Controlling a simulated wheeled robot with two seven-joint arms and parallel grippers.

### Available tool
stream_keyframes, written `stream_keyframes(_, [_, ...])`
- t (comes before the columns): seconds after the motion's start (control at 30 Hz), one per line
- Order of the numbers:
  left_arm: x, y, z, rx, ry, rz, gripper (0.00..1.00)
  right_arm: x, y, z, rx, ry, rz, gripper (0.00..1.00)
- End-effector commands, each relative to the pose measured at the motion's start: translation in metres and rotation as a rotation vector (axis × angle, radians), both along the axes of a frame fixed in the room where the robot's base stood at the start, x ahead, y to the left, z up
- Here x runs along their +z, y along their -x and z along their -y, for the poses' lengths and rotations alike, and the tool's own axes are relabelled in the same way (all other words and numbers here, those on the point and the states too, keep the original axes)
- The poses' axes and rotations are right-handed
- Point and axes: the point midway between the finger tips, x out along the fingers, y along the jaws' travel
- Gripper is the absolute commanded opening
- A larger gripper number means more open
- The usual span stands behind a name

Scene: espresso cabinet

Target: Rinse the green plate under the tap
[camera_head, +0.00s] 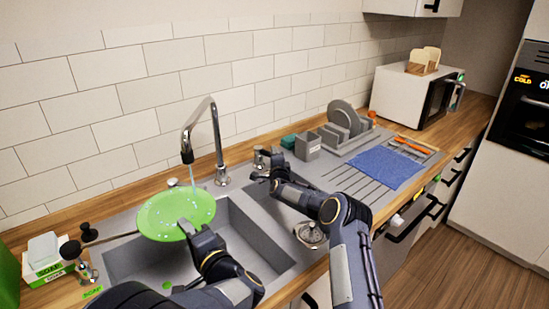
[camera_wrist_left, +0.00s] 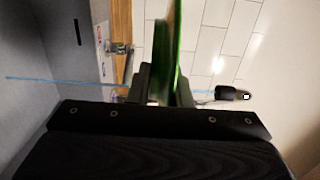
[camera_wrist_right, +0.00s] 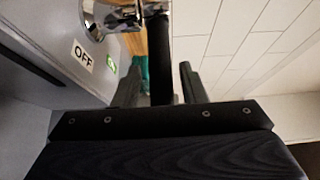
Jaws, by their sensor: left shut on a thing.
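The green plate (camera_head: 170,214) is tilted over the left sink basin, with pale flecks on its face. The tap spout (camera_head: 187,155) hangs just above it, with a faint streak below the spout. My left gripper (camera_head: 193,230) is shut on the plate's near edge; in the left wrist view the plate (camera_wrist_left: 174,45) stands edge-on between the fingers (camera_wrist_left: 163,88). My right gripper (camera_head: 262,172) is at the tap's lever base (camera_head: 262,158). In the right wrist view its fingers (camera_wrist_right: 160,88) stand apart, with a black lever (camera_wrist_right: 159,60) between them and gaps on both sides.
An "OFF" label (camera_wrist_right: 82,55) and a green label are beside the lever. A soap box (camera_head: 48,262) stands left of the sink. A grey caddy (camera_head: 307,147), plate rack (camera_head: 345,128) and blue mat (camera_head: 385,166) are to the right. The tiled wall (camera_head: 120,90) is close behind.

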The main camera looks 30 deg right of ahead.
Motion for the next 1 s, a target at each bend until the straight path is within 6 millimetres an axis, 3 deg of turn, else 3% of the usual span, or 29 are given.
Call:
stream_keyframes(0.47, [0.001, 0.000, 0.000, 0.000, 0.000, 0.002, 0.00, 0.001, 0.008, -0.002, 0.000, 0.001, 0.000, 0.42])
stream_keyframes(1.0, [0.001, 0.000, 0.000, 0.000, 0.000, 0.002, 0.00, 0.000, 0.092, -0.034, 0.001, 0.001, -0.001, 0.42])
